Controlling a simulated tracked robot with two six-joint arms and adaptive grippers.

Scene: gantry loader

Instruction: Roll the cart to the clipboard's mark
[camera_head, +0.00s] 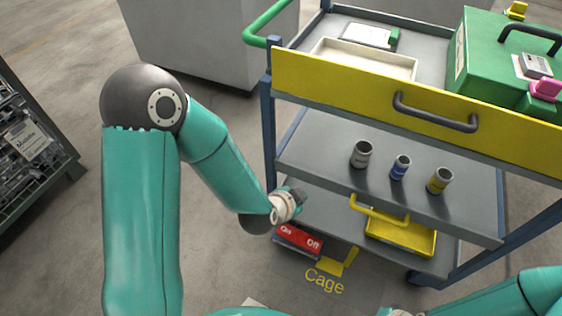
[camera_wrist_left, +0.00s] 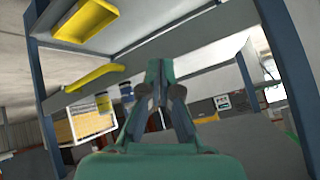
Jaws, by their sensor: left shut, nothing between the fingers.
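The cart has blue posts, grey shelves, a yellow drawer front (camera_head: 420,105) with a dark handle, and a green push handle (camera_head: 268,22) at its upper left. A white sheet with a green end, probably the clipboard (camera_head: 366,36), lies on the top shelf; its writing is too small to read. A yellow floor mark reads "Cage" (camera_head: 324,281) in front of the cart. My left gripper (camera_head: 296,192) is at the cart's left side by the lower shelf, its fingers shut and empty in the left wrist view (camera_wrist_left: 158,75).
The cart carries a cream tray (camera_head: 365,58), a green case (camera_head: 505,55), several small cups (camera_head: 400,167) and a yellow tray (camera_head: 400,235). A red On/Off block (camera_head: 298,241) is low near its front. A grey cabinet (camera_head: 200,40) stands behind; a bin (camera_head: 35,140) stands left.

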